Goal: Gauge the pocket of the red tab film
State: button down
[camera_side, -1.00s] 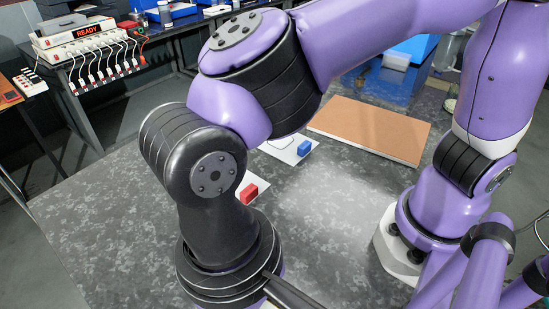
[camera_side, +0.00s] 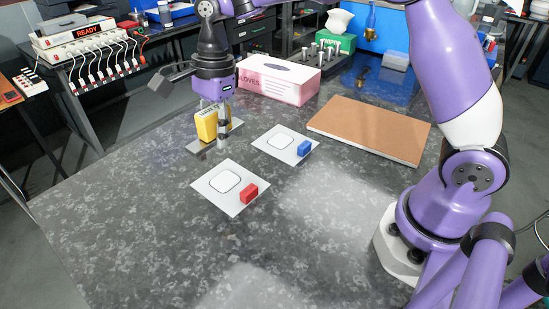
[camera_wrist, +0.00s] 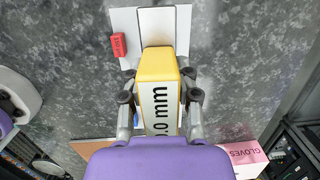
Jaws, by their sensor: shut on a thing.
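The red tab film (camera_side: 211,190) lies flat on the dark speckled table, with a rounded pocket (camera_side: 225,181) outlined on it and a red tab (camera_side: 249,193) at its right corner. The red tab also shows in the wrist view (camera_wrist: 119,45). My gripper (camera_side: 223,118) is behind the film in the side view, pointing down. It is shut on a yellow gauge block (camera_side: 206,126) whose face reads ".0 mm" in the wrist view (camera_wrist: 158,65). The block is at a flat metal plate (camera_side: 203,147); I cannot tell whether they touch.
A similar film with a blue tab (camera_side: 304,148) lies behind and right of the red one. A brown board (camera_side: 370,130) is at the right, and a pink glove box (camera_side: 280,80) stands at the back. The table front is clear.

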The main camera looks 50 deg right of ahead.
jog(key=shift+w+d+f, duration=0.1)
jog(key=shift+d, duration=0.05)
send_near(222, 183)
jog(key=shift+a+f, duration=0.2)
jog(key=shift+f, duration=0.7)
jog(key=shift+a+f, duration=0.15)
jog(key=shift+f, duration=0.7)
jog(key=shift+a+f, duration=0.2)
jog(key=shift+f, duration=0.7)
jog(key=shift+f, duration=0.35)
jog(key=c, duration=0.5)
grip_release()
jog(key=shift+r, duration=3.5)
